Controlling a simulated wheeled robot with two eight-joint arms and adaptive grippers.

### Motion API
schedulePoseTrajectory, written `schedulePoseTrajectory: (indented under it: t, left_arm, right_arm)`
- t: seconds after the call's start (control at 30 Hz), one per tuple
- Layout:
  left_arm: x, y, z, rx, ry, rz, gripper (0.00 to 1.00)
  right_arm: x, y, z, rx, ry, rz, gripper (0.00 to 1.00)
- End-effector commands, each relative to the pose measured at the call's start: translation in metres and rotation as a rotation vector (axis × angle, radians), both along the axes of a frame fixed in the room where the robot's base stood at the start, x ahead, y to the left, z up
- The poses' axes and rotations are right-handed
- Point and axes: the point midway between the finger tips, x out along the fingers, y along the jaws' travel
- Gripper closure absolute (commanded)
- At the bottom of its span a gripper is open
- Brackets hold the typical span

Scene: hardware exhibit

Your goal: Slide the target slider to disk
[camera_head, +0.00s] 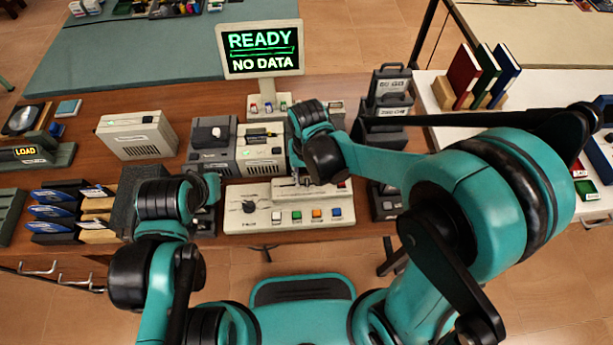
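A beige control panel (262,219) lies at the front of the wooden desk. It has a dark round knob (249,207) at left and a row of coloured buttons (316,213). A slider strip (290,193) runs along its upper right part. The slider handle and its labels are too small or covered to tell. My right gripper (298,181) is low over the strip; my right wrist covers much of it. Whether its fingers touch the slider cannot be told. My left gripper (207,212) is left of the panel, its fingers small and partly hidden.
A monitor (261,50) reading "READY / NO DATA" stands behind the panel. Grey device boxes (212,147) sit just behind it. Stacked dark cases (388,100) stand to the right. Floppy disks in racks (52,212) and a "LOAD" unit (30,155) are at left.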

Motion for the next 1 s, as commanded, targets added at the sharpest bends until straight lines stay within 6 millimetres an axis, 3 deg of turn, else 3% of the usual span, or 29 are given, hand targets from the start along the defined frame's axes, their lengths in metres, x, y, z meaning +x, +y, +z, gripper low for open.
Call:
schedulePoseTrajectory:
  t: [0.27,0.7,1.0]
  left_arm:
    - [0.000,0.000,0.000,0.000,0.000,0.000,1.00]
    - [0.000,0.000,0.000,0.000,0.000,0.000,1.00]
    - [0.000,0.000,0.000,0.000,0.000,0.000,1.00]
  right_arm:
    - [0.000,0.000,0.009,0.000,0.000,0.000,0.66]
    - [0.000,0.000,0.094,0.000,0.000,0.000,0.66]
    - [0.000,0.000,0.120,0.000,0.000,0.000,0.66]
